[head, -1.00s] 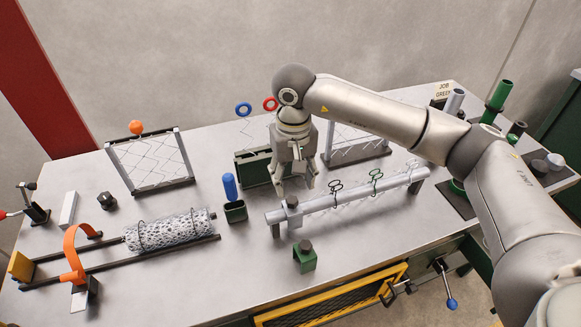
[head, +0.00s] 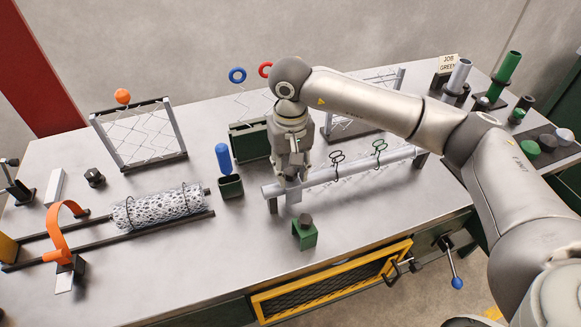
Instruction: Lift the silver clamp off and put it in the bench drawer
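The silver clamp (head: 294,196) sits at the left end of the long grey rail (head: 345,170) on the bench. My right gripper (head: 292,177) is right above the clamp, with its fingers down at the clamp's top. The gripper and wrist hide part of the clamp, and I cannot tell whether the fingers grip it. A yellow-framed mesh front (head: 335,280) with a dark handle lies under the bench's front edge and looks like the bench drawer; I cannot tell whether it is open. My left gripper is not in view.
A mesh roll (head: 160,207) lies further left. The front bench surface is mostly clear.

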